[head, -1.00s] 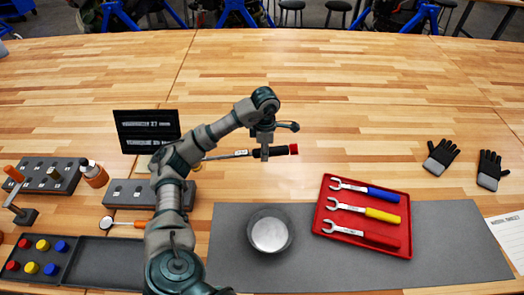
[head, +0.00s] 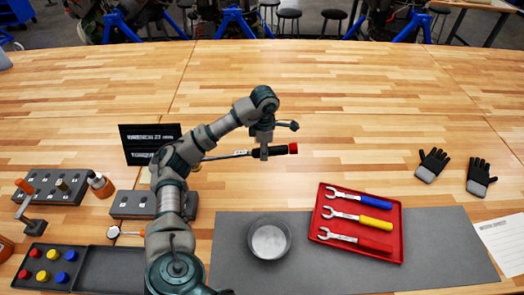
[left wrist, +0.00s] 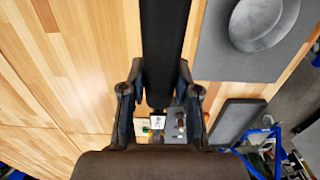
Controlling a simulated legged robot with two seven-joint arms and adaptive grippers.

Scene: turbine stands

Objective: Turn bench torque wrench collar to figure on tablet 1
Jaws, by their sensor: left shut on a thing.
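The torque wrench lies left to right near the middle of the table, with a metal shaft (head: 228,155), a black grip and a red end collar (head: 293,148). My left gripper (head: 264,155) is shut on the wrench's black grip, just left of the red collar. In the left wrist view the dark grip (left wrist: 166,40) runs between the two fingers (left wrist: 160,100). A black tablet (head: 150,143) with white text stands behind my left arm; its text is too small to read surely. The wrench's far left end is hidden by my arm. My right gripper is not in view.
A red tray (head: 392,248) holds three wrenches with blue, yellow and red handles. A metal bowl (head: 269,239) stands on the grey mat (head: 450,250). Black gloves (head: 432,164) lie at right. Socket racks (head: 50,182) and a tray of coloured caps (head: 110,270) are at left. The table's back is clear.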

